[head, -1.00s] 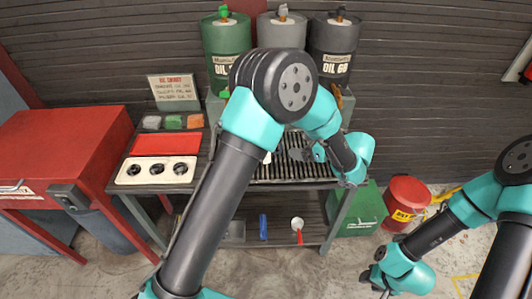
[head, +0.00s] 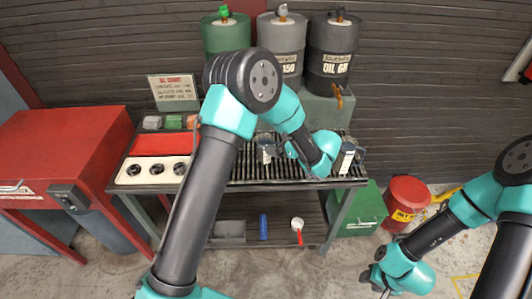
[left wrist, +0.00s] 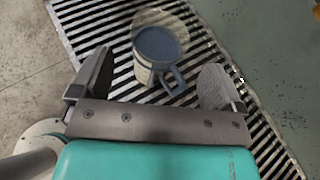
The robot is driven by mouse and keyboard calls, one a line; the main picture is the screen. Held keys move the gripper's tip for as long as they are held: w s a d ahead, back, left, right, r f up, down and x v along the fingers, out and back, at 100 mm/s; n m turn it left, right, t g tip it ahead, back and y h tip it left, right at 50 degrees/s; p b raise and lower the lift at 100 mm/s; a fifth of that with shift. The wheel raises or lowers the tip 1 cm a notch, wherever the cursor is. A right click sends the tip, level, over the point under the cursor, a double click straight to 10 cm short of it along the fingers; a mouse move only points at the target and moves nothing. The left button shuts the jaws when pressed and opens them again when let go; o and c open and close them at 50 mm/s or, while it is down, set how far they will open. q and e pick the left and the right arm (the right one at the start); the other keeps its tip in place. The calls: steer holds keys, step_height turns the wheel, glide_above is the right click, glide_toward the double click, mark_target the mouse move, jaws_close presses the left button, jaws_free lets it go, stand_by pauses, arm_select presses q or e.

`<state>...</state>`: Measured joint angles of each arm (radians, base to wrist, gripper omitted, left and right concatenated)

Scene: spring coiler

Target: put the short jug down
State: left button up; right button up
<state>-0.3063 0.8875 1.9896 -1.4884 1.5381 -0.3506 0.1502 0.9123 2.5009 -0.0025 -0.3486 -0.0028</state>
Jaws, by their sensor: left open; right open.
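A short jug (left wrist: 157,48) with a pale marked side and blue-grey liquid stands on the slatted grate in the left wrist view. Its handle points to the lower right. My left gripper (left wrist: 155,75) is open, with one finger on each side of the jug and visible gaps between. In the head view my left gripper (head: 268,148) is low over the grate, and the jug there is mostly hidden by it. A second jug (head: 346,158) with a white side and a handle on its right stands at the grate's right end. My right gripper (head: 372,281) is open, low at the right, away from the bench.
The grate (head: 245,172) tops a bench. Green, grey and black oil drums (head: 333,55) stand behind it. A white panel with round dark holes (head: 150,170) lies to the left.

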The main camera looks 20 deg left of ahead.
mark_target(259, 138)
arm_select(q)
steer(key=shift+x, duration=2.55)
steer(key=shift+c, duration=0.2)
steer(key=c, duration=1.3)
steer(key=shift+r, duration=0.75)
steer(key=s+d+r, duration=0.1)
steer(key=s, duration=0.4)
steer(key=s+d+r, duration=0.1)
steer(key=s+d, duration=0.1)
steer(key=s, duration=0.3)
steer(key=s+d+r, duration=0.1)
steer(key=s+d, duration=0.1)
steer(key=s, duration=0.3)
steer(key=shift+s+d+r, duration=0.1)
steer(key=shift+d+r, duration=0.1)
